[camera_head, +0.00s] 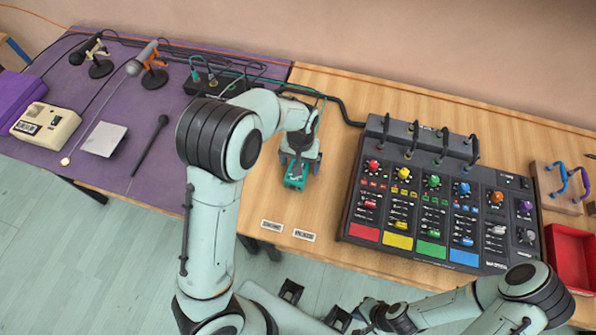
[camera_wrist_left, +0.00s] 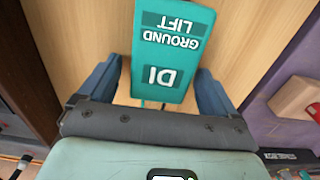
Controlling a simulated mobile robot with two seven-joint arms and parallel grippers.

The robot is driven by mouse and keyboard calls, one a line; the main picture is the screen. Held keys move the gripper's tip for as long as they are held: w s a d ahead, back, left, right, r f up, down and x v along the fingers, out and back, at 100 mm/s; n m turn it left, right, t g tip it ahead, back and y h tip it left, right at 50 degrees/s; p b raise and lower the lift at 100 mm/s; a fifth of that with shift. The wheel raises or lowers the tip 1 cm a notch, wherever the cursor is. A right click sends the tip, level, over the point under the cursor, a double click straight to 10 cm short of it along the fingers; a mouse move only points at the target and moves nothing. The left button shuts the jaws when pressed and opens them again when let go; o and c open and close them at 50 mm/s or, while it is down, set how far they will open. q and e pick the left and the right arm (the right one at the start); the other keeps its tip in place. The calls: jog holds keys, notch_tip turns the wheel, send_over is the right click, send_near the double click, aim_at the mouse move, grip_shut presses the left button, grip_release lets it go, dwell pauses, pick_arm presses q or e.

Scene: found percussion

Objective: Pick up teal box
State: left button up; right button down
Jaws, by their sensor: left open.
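The teal box (camera_head: 296,182), a small box lettered "DI" and "GROUND LIFT", is on the wooden table; in the head view my left gripper (camera_head: 299,162) partly covers it. In the left wrist view the teal box (camera_wrist_left: 172,45) shows its labelled top between the two blue-grey fingers of my left gripper (camera_wrist_left: 158,90). These fingers are open, with wood showing between each finger and the box. My right gripper (camera_head: 366,317) is low in the head view, away from the box, in front of the table; its finger opening is unclear.
A mixer (camera_head: 440,205) with coloured pads stands right of the box. Two small labels (camera_head: 290,230) lie near the table's front edge. A black cable (camera_head: 335,103) runs behind. The purple-covered table (camera_head: 110,195) at left holds microphones and a beige device (camera_head: 45,126). A red tray (camera_head: 572,257) is far right.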

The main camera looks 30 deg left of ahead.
pick_arm(q)
jog(key=c, duration=1.2)
jog(key=shift+c, duration=0.2)
jog(key=shift+r, duration=0.1)
